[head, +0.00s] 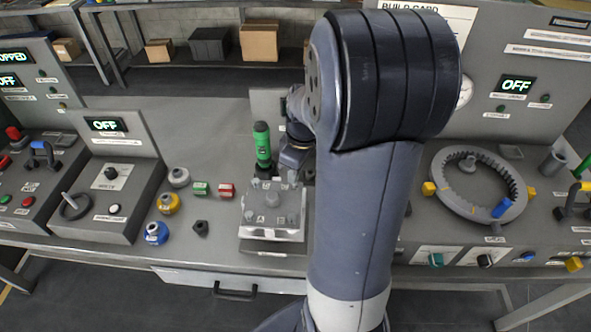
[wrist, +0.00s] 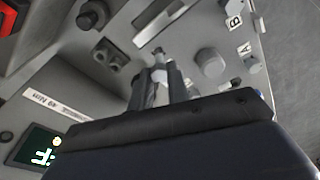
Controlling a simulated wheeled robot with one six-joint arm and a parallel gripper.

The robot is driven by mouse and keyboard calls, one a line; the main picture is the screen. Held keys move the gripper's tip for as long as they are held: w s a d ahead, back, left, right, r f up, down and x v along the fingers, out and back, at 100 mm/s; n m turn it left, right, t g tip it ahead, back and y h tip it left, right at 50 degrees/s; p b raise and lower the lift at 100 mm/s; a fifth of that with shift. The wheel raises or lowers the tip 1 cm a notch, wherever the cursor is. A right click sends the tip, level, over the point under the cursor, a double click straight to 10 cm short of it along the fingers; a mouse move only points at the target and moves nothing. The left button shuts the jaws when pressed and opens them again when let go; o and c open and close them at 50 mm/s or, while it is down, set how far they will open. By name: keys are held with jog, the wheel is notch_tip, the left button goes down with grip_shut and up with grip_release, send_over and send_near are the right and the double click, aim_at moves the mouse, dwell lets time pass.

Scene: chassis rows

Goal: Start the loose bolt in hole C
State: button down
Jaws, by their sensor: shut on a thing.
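The grey metal block (head: 258,228) with lettered positions stands at the middle of the bench. Its labels B (wrist: 234,21) and A (wrist: 243,49) show in the wrist view, with round bosses beside them. My gripper (wrist: 160,78) points down at the block, its two dark fingers close together around a small pale metal piece (wrist: 158,74), which looks like the bolt. Most of that piece is hidden by the fingers. I cannot tell whether its tip touches the block, and hole C is not clearly visible. In the head view my arm hides much of the gripper.
A green tool with a black top (head: 262,145) stands upright at the block's back left. Left are yellow (head: 168,204) and blue (head: 156,233) fittings and small green and red boxes. A toothed ring (head: 437,200) lies right of my arm.

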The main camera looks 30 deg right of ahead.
jog(key=shift+f+b, duration=0.8)
jog(key=shift+f, duration=0.2)
dwell(0.7)
jog(key=shift+f+b, duration=0.5)
jog(key=shift+f, duration=0.15)
jog(key=m, duration=0.3)
jog(key=shift+r, duration=0.1)
jog(key=shift+m+h, duration=0.3)
jog(key=shift+m, duration=0.8)
jog(key=m, duration=0.2)
jog(key=shift+a+m+p, duration=0.1)
jog(key=shift+m+p, duration=0.2)
jog(key=shift+p, duration=0.05)
jog(key=shift+m+h, duration=0.3)
jog(key=shift+m, duration=1)
